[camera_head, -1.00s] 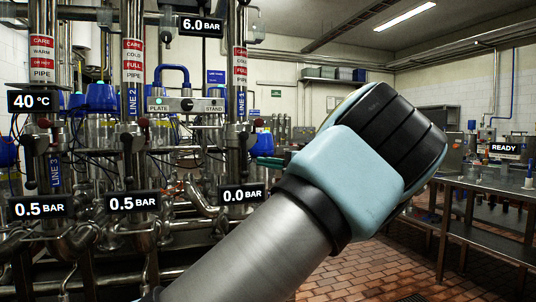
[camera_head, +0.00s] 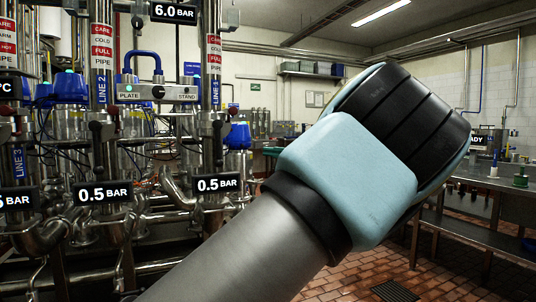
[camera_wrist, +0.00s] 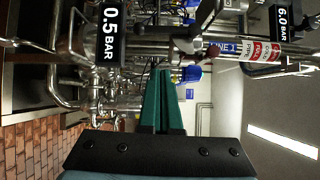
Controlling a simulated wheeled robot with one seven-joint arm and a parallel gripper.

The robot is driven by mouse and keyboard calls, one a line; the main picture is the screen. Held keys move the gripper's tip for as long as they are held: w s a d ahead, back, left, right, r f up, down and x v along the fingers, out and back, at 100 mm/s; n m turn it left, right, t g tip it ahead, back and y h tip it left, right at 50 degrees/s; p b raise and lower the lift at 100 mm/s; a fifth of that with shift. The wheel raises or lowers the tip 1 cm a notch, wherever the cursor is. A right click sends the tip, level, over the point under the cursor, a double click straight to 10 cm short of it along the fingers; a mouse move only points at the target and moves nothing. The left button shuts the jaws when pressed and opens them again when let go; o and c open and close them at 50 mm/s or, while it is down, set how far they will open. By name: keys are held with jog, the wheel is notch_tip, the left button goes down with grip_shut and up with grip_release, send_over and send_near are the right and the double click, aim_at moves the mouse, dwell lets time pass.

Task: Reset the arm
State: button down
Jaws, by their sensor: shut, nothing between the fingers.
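My arm crosses the head view from the bottom centre up to the right, grey then pale blue with a black ribbed cap. My gripper (camera_wrist: 165,74) shows in the wrist view as two green fingers on a black bracket. The fingers lie together, shut and empty. They point toward the piping, and I see nothing held. In the head view my own arm hides most of what lies behind it, and I cannot make out the gripper clearly there.
Steel pipes with blue valve caps (camera_head: 238,136) fill the left. Displays read 0.5 BAR (camera_head: 218,184) and 6.0 BAR (camera_head: 172,13). A PLATE/STAND switch panel (camera_head: 158,92) sits between pipes. A metal table (camera_head: 500,190) stands right; tiled floor (camera_head: 345,278) shows between.

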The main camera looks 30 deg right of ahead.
jog(key=shift+w+a, duration=0.1)
dwell(0.3)
jog(key=w+a+f+n+g+p, duration=0.1)
jog(key=w+a+f+g, duration=0.25)
jog(key=a, duration=0.35)
jog(key=w+a+f+n+g+p, duration=0.1)
jog(key=w+a+f+g, duration=0.15)
jog(key=a+f, duration=0.4)
jog(key=w+a+f+n+g+p, duration=0.1)
jog(key=w+a+f+g, duration=0.25)
jog(key=a, duration=0.55)
jog(key=s+a+f+n+g+h+p, duration=0.1)
jog(key=s+a+f+g, duration=0.15)
jog(key=a, duration=0.35)
jog(key=s+a+f+n+g+h, duration=0.1)
jog(key=a+f, duration=0.2)
jog(key=a, duration=0.2)
jog(key=s+a+n+g+h+p, duration=0.1)
jog(key=s+a+n+h+p, duration=0.1)
jog(key=s+a, duration=0.3)
jog(key=s+a+n+h+p, duration=0.2)
jog(key=s+a+n+h, duration=0.2)
jog(key=s, duration=0.8)
jog(key=shift+s+a+n+g+h, duration=0.3)
jog(key=shift+a+n+g, duration=0.1)
jog(key=shift+a, duration=0.7)
jog(key=c, duration=1.5)
grip_release()
jog(key=shift+w+r, duration=0.1)
